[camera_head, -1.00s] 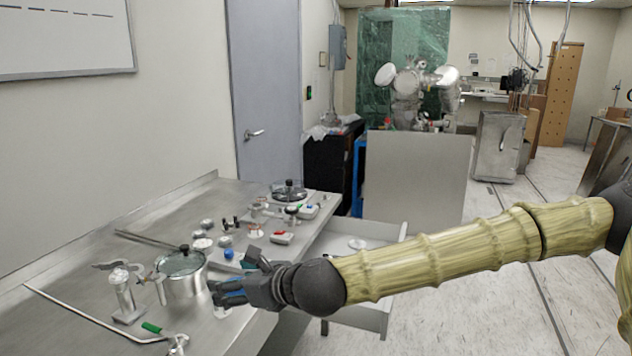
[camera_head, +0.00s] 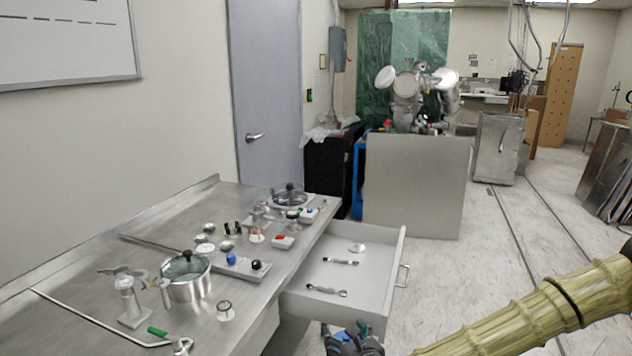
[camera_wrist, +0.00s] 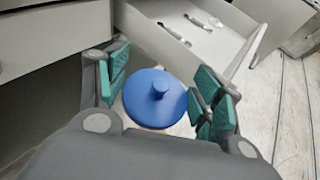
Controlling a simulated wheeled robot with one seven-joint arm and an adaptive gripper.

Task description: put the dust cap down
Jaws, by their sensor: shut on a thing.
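The dust cap (camera_wrist: 152,100), a round blue disc with a small knob in its middle, lies between the green-padded fingers of my gripper (camera_wrist: 163,88) in the wrist view. My gripper is shut on it. In the head view my gripper (camera_head: 350,341) is at the bottom edge, below and in front of the open drawer, partly cut off. The cap is hardly visible there. In the wrist view the drawer lies beyond the cap, which is apart from it.
The open drawer (camera_head: 393,262) holds two spanner-like tools (camera_head: 327,290) and a pale disc (camera_head: 357,247), with bare floor between them. The steel bench (camera_head: 85,262) carries a lidded pot (camera_head: 187,286), a block with knobs (camera_head: 240,266) and several small parts. Clear floor lies right of the drawer.

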